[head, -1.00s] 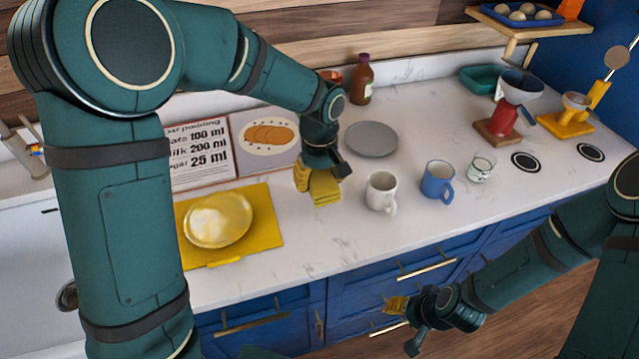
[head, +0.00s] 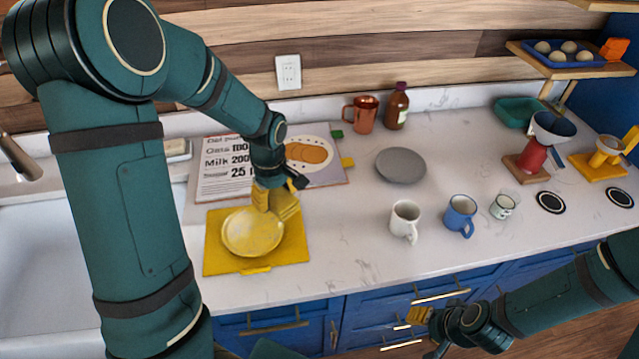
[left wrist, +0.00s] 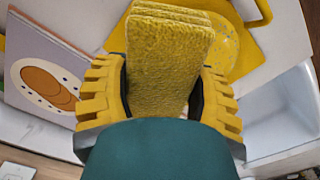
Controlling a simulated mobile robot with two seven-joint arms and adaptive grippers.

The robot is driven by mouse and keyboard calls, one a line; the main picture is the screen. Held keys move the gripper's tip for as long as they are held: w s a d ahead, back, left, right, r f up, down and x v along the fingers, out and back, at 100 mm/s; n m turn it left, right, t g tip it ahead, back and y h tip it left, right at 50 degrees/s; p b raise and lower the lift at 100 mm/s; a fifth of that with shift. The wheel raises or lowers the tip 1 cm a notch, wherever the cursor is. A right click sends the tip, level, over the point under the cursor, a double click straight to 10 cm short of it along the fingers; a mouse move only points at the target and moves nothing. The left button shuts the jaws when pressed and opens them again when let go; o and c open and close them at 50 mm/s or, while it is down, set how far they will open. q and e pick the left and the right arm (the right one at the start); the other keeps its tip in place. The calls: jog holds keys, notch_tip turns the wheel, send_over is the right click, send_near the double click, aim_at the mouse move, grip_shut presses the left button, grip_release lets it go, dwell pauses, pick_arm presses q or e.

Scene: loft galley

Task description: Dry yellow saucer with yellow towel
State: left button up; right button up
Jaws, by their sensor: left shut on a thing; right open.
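The yellow saucer (head: 250,238) lies on a yellow mat (head: 218,258) on the counter. In the left wrist view the saucer (left wrist: 224,45) is partly hidden behind the towel, and small pale specks show on its surface. My left gripper (head: 273,198) is shut on the folded yellow towel (head: 287,206), at the saucer's upper right edge. The towel (left wrist: 168,62) fills the space between the fingers in the left wrist view. Whether it touches the saucer I cannot tell. My right gripper (head: 428,330) is open and empty, low in front of the blue drawers.
A grey plate (head: 400,165), white mug (head: 404,220), blue mug (head: 460,214) and small cup (head: 503,206) stand to the right. A copper mug (head: 361,114) and bottle (head: 397,106) are behind.

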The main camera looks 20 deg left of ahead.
pick_arm(q)
jog(key=s+a+r+n+p, duration=0.1)
jog(key=s+a+n+p, duration=0.15)
jog(key=s+a, duration=0.2)
jog(key=shift+w+a+f+b, duration=0.1)
jog(key=shift+a+f+b, duration=0.15)
jog(key=shift+f+b, duration=0.75)
jog(key=shift+a+f+b, duration=0.25)
jog(key=shift+f+b, duration=0.2)
jog(key=shift+f, duration=1.05)
pick_arm(e)
jog(key=shift+d+r, duration=0.1)
jog(key=shift+r, duration=0.35)
pick_arm(q)
jog(key=shift+a+r, duration=0.1)
